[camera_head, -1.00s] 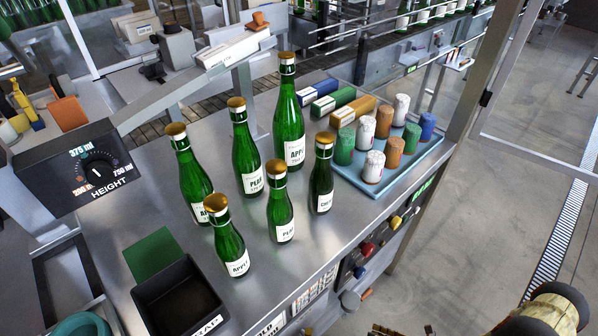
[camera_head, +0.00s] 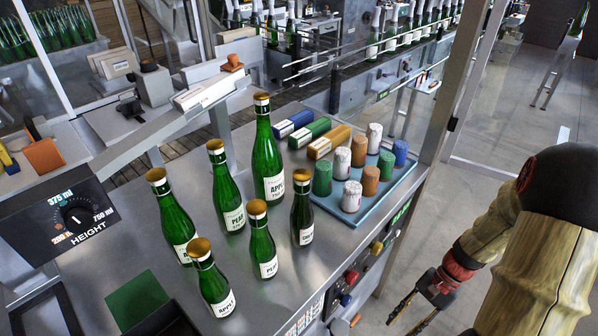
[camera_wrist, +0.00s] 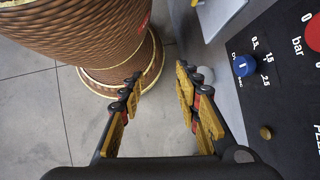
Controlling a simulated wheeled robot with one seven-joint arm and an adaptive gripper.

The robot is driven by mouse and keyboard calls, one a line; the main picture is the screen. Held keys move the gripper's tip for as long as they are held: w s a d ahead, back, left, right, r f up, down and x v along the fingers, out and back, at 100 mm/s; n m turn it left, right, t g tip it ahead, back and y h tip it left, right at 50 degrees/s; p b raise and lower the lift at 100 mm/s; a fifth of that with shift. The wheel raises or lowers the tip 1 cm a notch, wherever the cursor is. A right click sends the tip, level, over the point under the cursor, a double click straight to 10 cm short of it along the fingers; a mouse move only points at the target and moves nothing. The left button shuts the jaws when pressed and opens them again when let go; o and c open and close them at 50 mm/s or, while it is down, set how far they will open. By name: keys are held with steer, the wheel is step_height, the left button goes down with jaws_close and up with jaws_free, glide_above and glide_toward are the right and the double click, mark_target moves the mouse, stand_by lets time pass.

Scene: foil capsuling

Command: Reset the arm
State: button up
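My gripper (camera_head: 402,322) hangs at the lower right in the head view, off the right side of the steel table and apart from everything on it. My arm comes in from the right edge of the head view.
Several green bottles with gold caps (camera_head: 269,150) stand on the table (camera_head: 130,240). A blue tray (camera_head: 345,213) holds coloured foil stacks. A control panel (camera_wrist: 285,100) is close to the right finger; a large brown ribbed body (camera_wrist: 80,30) is at left.

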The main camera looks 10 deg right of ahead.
steer(key=a+r+n+t+h+p, duration=0.1)
steer(key=a+r+n, duration=0.3)
steer(key=r, duration=0.7)
steer(key=a+r+n+t+h+p, duration=0.1)
steer(key=a+r+n+t+h, duration=0.2)
steer(key=a+r, duration=0.3)
steer(key=a+r+n+t+h+p, duration=0.2)
steer(key=a+r+n+t, duration=0.2)
steer(key=r, duration=1.3)
steer(key=shift+s+a+n, duration=0.4)
steer(key=shift+s+n, duration=0.05)
steer(key=shift+n, duration=0.15)
